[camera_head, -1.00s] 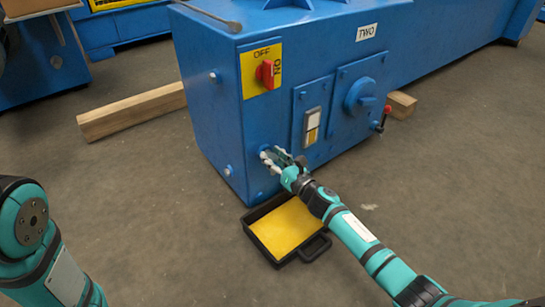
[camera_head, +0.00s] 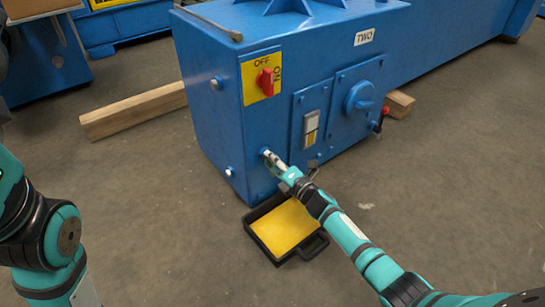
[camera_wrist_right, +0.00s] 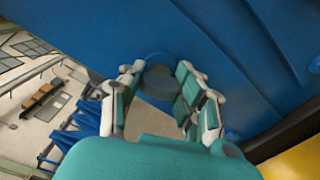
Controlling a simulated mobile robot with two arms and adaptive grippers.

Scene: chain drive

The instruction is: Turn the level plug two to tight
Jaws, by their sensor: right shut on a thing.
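The blue gearbox marked TWO (camera_head: 210,125) stands in the middle of the head view. My right gripper (camera_head: 272,160) is at the lower part of its front face, shut on the level plug. In the right wrist view the plug (camera_wrist_right: 158,77) is a round, dull blue piece between the two fingers of my right gripper (camera_wrist_right: 160,95). In the head view the fingers largely hide the plug, and I cannot tell how far it is screwed in. My left arm is at the left edge; its gripper is out of view.
A black-rimmed tray with a yellow bottom (camera_head: 285,231) lies on the floor below the gripper. A red OFF/ON switch (camera_head: 265,82), a sight glass (camera_head: 311,127) and a round blue cover (camera_head: 359,97) are on the box. Timber (camera_head: 130,113) lies on the floor to the left.

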